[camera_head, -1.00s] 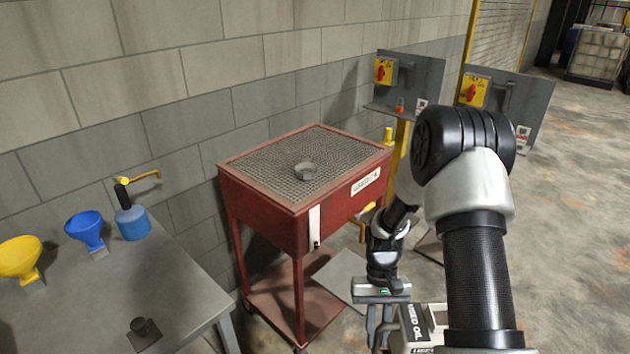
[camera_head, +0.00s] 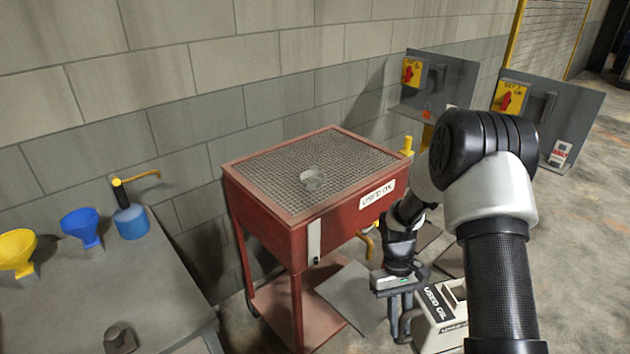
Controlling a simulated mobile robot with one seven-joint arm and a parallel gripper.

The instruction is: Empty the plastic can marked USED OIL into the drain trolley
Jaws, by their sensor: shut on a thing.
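The plastic can (camera_head: 434,312) is pale with a dark USED OIL label and shows at the bottom right of the head view. My gripper (camera_head: 402,305) is shut on its handle side, and the can looks roughly upright. My forearm hides the can's right part, and its base is cut off by the frame. The drain trolley (camera_head: 337,237) is red, with a mesh top and a USED OIL label on its front. A small grey round cup-like piece (camera_head: 311,178) sits in the mesh. The can is right of the trolley and lower than its top.
A grey bench (camera_head: 95,305) at left holds a yellow funnel (camera_head: 16,251), a blue funnel (camera_head: 83,226) and a blue oil can (camera_head: 131,222). Grey panels with red switches (camera_head: 545,115) stand at right. A block wall runs behind. Floor at far right is clear.

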